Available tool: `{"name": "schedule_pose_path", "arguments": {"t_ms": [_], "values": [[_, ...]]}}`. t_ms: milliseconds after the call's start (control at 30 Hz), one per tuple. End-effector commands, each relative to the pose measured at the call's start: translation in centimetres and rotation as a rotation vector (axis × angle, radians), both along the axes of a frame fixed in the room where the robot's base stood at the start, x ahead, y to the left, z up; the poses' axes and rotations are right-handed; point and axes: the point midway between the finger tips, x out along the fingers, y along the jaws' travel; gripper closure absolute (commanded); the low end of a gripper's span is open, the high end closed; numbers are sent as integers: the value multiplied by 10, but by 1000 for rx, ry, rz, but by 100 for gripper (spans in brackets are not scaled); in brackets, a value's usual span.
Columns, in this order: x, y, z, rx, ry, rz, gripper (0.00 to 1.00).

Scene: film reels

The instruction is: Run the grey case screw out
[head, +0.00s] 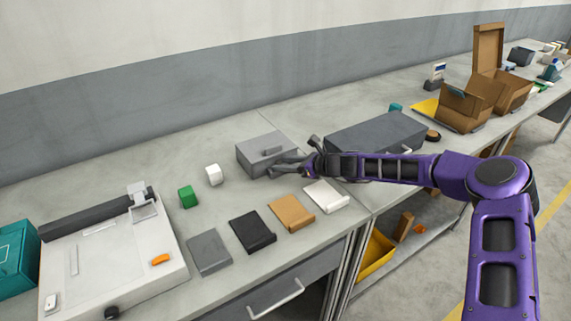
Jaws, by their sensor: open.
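A light grey case (262,148) stands on the bench near the middle of the head view. A small dark piece (272,150) shows on its front side; it is too small to tell whether this is the screw. My gripper (291,156) is at the right end of the case, with its jaws open and nothing seen between them. One finger reaches left along the lower front of the case and hides part of it. I cannot tell whether it touches the case.
A darker grey box (372,132) stands behind my arm. Flat grey, black, brown and white pieces (292,211) lie along the bench's front edge. Green (187,196) and white (213,175) blocks stand left of the case. A white machine (112,260) fills the left end.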

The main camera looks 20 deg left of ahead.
Motion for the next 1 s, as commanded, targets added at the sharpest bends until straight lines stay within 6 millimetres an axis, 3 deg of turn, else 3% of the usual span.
{"name": "schedule_pose_path", "arguments": {"t_ms": [367, 1000], "values": [[-1, 0, -1, 3, 1, -76, 45], [-11, 6, -3, 4, 2, -418, 45]]}}
